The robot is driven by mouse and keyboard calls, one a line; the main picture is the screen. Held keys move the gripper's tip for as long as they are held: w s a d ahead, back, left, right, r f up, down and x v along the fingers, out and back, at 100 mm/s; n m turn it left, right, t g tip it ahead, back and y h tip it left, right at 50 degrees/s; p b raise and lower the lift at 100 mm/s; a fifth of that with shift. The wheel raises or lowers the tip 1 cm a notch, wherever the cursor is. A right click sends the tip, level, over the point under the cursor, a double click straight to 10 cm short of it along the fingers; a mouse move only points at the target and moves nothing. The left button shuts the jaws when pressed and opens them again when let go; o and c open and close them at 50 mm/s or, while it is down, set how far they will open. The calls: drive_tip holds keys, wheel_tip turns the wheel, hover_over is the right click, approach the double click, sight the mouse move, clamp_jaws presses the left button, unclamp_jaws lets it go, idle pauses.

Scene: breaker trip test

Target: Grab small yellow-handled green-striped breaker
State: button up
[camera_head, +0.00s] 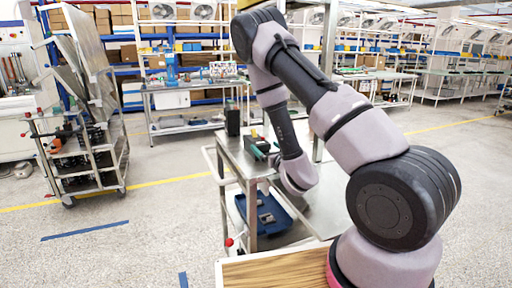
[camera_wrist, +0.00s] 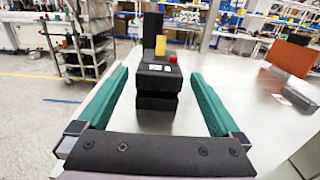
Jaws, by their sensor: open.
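A black breaker (camera_wrist: 157,83) with a yellow handle (camera_wrist: 160,42), a red part and white labels on top stands upright on the metal table in the wrist view. No green stripe can be made out on it there. My gripper (camera_wrist: 159,73) is open, with one green finger to the left and one to the right of the breaker. The breaker lies ahead between them, with a gap on both sides. In the head view a small dark breaker (camera_head: 257,148) shows at the table's left side; my arm hides most of my gripper there.
A taller black block (camera_wrist: 153,32) stands behind the breaker and also shows in the head view (camera_head: 233,122). An orange-brown box (camera_wrist: 290,57) and a grey metal piece (camera_wrist: 297,98) are to the right. A blue tray (camera_head: 288,233) is on the lower shelf.

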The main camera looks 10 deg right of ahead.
sight(256, 139)
drive_tip(key=w, duration=0.2)
drive_tip(key=w+a, duration=0.1)
drive_tip(key=w, duration=0.1)
drive_tip(key=shift+w, duration=0.3)
drive_tip(key=shift+w+a+f, duration=0.1)
drive_tip(key=shift+w+a, duration=0.05)
drive_tip(key=shift+w, duration=0.7)
drive_tip(key=shift+w+a+f, duration=0.1)
drive_tip(key=shift+w+a, duration=0.05)
drive_tip(key=shift+w, duration=0.75)
drive_tip(key=shift+w+a+f, duration=0.1)
drive_tip(key=shift+w+a, duration=0.05)
drive_tip(key=shift+w, duration=0.7)
clamp_jaws()
